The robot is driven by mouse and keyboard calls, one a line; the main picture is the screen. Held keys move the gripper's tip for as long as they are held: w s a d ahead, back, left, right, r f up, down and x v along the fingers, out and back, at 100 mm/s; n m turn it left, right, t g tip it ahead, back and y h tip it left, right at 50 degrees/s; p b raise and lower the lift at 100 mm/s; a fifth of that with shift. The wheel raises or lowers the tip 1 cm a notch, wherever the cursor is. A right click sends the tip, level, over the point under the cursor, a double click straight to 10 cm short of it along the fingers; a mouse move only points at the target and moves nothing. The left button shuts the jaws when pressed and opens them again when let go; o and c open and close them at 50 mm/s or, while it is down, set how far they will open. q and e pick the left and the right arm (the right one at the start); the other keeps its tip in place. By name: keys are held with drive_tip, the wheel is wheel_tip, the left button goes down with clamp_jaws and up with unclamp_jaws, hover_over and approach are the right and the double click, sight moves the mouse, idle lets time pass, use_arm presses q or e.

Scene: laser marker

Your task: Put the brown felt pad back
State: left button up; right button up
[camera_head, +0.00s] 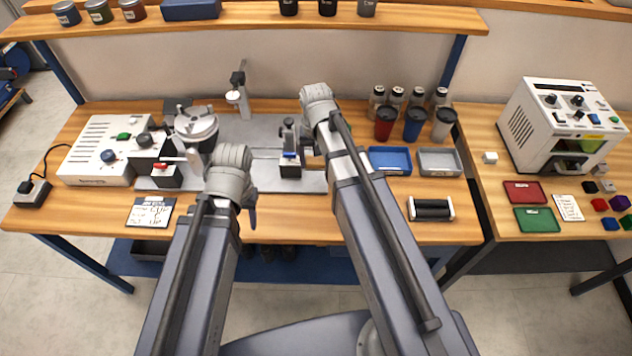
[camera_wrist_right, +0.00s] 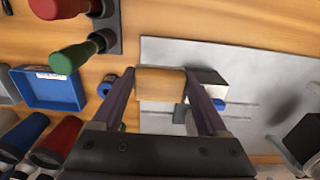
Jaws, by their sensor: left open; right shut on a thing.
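In the right wrist view, my right gripper (camera_wrist_right: 160,98) is shut on a tan-brown piece, which looks like the brown felt pad (camera_wrist_right: 160,84). The piece spans the gap between the two fingers. In the head view the right arm reaches over the middle of the bench, and its wrist hides the pad and fingers. My left gripper (camera_head: 231,172) is open over the left part of the grey plate; its fingers are mostly hidden by its own wrist. No empty place for the pad can be made out.
A blue tray (camera_head: 390,160) and a grey tray (camera_head: 438,161) lie right of the right arm, with lidded cups (camera_head: 415,123) behind. Red-handled (camera_wrist_right: 62,8) and green-handled (camera_wrist_right: 74,58) tools are in the wrist view. A black-and-blue fixture (camera_head: 290,160) stands on the plate (camera_head: 262,184).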

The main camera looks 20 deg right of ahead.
sight(316, 183)
drive_tip(key=shift+f+b, duration=3.2)
drive_tip(key=shift+f, duration=0.6)
drive_tip(key=shift+r, duration=0.15)
drive_tip(key=o, duration=0.7)
drive_tip(key=shift+f, duration=0.25)
drive_tip(key=o, duration=0.4)
drive_tip(key=shift+r, duration=0.15)
wheel_tip(316, 183, up, 12)
drive_tip(key=p, duration=1.2)
drive_tip(key=shift+r, duration=0.15)
drive_tip(key=s+a+n, duration=0.2)
drive_tip(key=s+a, duration=0.1)
drive_tip(key=s, duration=0.1)
drive_tip(key=s+a+n, duration=0.2)
drive_tip(key=s+a, duration=0.1)
drive_tip(key=s, duration=0.2)
drive_tip(key=s+a+n+h, duration=0.1)
drive_tip(key=s+a+n, duration=0.2)
drive_tip(key=s+a, duration=0.1)
drive_tip(key=shift+s+a, duration=0.1)
drive_tip(key=shift+s, duration=0.15)
